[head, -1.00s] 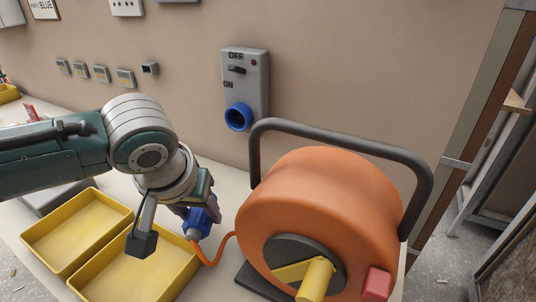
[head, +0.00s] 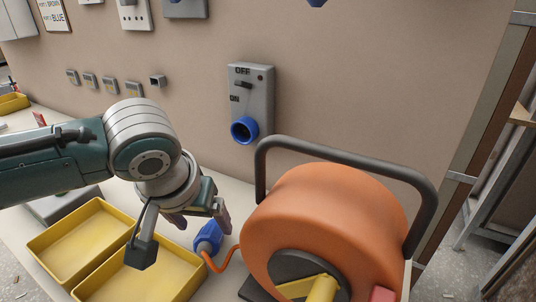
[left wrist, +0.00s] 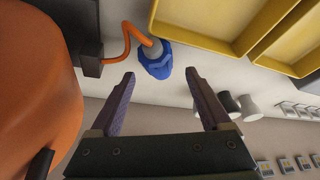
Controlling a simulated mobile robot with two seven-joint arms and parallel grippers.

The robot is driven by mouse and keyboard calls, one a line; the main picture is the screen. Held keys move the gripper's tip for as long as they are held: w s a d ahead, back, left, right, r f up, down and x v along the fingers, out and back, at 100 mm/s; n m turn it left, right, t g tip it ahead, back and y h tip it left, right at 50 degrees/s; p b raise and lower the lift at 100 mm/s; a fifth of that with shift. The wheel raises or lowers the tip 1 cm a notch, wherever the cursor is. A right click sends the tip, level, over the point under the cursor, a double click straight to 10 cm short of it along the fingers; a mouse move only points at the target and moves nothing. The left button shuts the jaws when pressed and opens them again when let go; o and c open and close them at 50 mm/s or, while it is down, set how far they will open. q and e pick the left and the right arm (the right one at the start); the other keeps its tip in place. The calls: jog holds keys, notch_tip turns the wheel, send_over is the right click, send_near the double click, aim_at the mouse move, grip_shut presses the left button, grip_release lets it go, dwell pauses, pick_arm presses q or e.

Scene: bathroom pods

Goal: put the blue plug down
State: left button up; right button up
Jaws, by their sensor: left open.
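The blue plug (head: 207,239) lies on the pale bench top, between the yellow trays and the orange cable reel, with an orange cable running from its grey end to the reel. It also shows in the left wrist view (left wrist: 157,64), just beyond the fingertips. My left gripper (head: 197,222) is open and empty, above and behind the plug; its two spread fingers show in the left wrist view (left wrist: 160,76). My right gripper is not in view.
The orange cable reel (head: 325,215) with its dark handle stands close at the right. Two yellow trays (head: 185,288) lie at the left. A grey switch box (head: 251,100) with a blue socket (head: 244,130) is on the wall behind.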

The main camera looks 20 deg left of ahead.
pick_arm(q)
jog(key=p+v, duration=0.2)
jog(key=v, duration=0.8)
jog(key=shift+r, duration=0.25)
jog(key=shift+s, duration=0.1)
dwell(0.6)
